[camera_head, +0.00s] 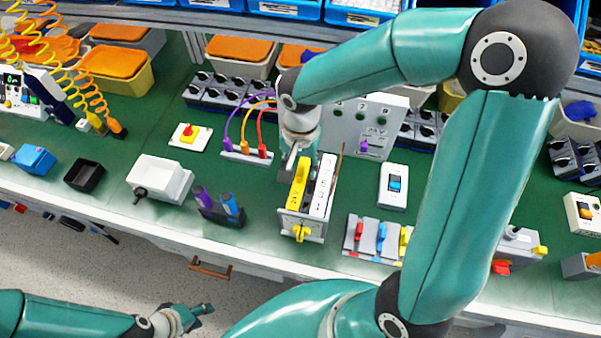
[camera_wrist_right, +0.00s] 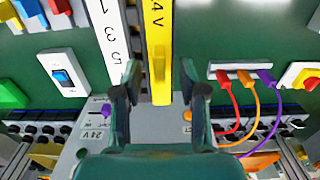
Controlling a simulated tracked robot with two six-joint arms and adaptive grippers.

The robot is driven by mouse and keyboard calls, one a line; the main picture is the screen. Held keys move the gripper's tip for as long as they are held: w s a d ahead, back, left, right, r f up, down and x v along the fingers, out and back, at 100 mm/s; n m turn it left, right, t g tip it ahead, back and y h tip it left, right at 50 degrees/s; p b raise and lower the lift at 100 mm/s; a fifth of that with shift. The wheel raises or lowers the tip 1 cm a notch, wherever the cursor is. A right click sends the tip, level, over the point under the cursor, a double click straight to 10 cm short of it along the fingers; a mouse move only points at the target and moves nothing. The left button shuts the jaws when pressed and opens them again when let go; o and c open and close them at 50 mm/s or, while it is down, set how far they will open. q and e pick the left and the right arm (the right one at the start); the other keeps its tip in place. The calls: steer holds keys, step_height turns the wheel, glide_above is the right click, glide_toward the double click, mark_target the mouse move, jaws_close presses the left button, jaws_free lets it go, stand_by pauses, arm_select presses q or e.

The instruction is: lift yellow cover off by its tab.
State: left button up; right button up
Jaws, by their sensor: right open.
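The yellow cover (camera_head: 298,195) is a long strip on top of a grey device, beside a white lettered strip (camera_head: 321,190). In the right wrist view the yellow cover (camera_wrist_right: 159,40) carries black lettering and its near end lies between my fingers. My right gripper (camera_wrist_right: 161,95) is open, one finger on each side of that end; I cannot tell whether they touch it. In the head view the right gripper (camera_head: 299,160) is at the device's far end, partly hidden.
A yellow knob (camera_head: 301,232) is on the device's front. Cable plugs (camera_head: 246,153) stand to its left, a white rocker switch (camera_head: 393,186) and coloured levers (camera_head: 372,238) to its right. A grey panel (camera_head: 368,124) stands behind. Green bench top is bare between items.

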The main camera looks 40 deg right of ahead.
step_height(320, 180, down, 2)
steer(key=shift+c, duration=0.2)
jaws_close()
steer(key=shift+r, duration=0.1)
steer(key=shift+w+r, duration=0.1)
steer(key=shift+r, duration=0.35)
step_height(320, 180, up, 19)
step_height(320, 180, up, 6)
steer(key=p, duration=0.5)
glide_above(301, 170)
stand_by(0.6)
